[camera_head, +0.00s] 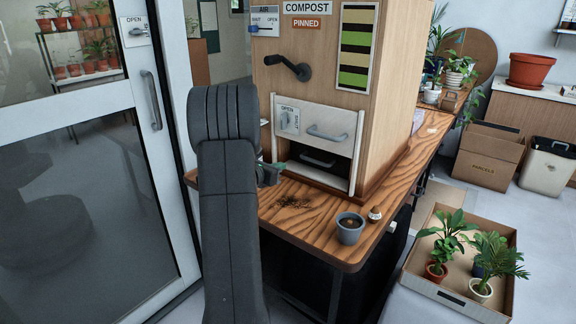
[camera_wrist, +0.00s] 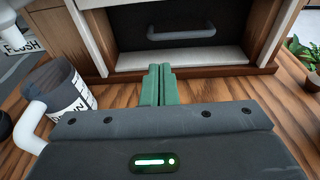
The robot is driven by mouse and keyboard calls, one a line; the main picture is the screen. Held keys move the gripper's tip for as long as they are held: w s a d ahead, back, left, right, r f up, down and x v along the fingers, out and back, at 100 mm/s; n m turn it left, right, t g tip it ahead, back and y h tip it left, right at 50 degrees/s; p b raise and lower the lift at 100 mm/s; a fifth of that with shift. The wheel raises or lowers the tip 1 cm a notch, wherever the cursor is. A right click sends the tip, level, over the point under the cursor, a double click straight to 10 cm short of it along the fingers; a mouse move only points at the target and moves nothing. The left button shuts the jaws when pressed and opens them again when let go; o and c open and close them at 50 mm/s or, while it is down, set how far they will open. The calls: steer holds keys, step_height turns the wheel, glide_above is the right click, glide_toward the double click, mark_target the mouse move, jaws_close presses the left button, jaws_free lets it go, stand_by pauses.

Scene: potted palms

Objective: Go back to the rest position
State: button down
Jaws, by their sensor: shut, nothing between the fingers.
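My gripper (camera_head: 275,167) is in front of the wooden compost cabinet (camera_head: 280,85), low over the wooden bench top (camera_head: 285,220). My dark arm partly hides it in the head view. In the wrist view, the green fingers of my gripper (camera_wrist: 160,84) are together with nothing between them. They point at the cabinet's dark lower opening (camera_wrist: 185,30), where a grey handle (camera_wrist: 195,33) shows. The fingertips appear in front of the opening's light sill; whether they touch anything cannot be told.
A grey mug-like vessel (camera_wrist: 65,92) stands left of my gripper. A grey pot of soil (camera_head: 350,229), a small object (camera_head: 375,214) and dark crumbs (camera_head: 297,202) are on the bench. A glass door (camera_head: 158,190) stands left.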

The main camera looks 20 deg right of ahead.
steer(key=shift+v, duration=0.9)
steer(key=shift+f, duration=0.1)
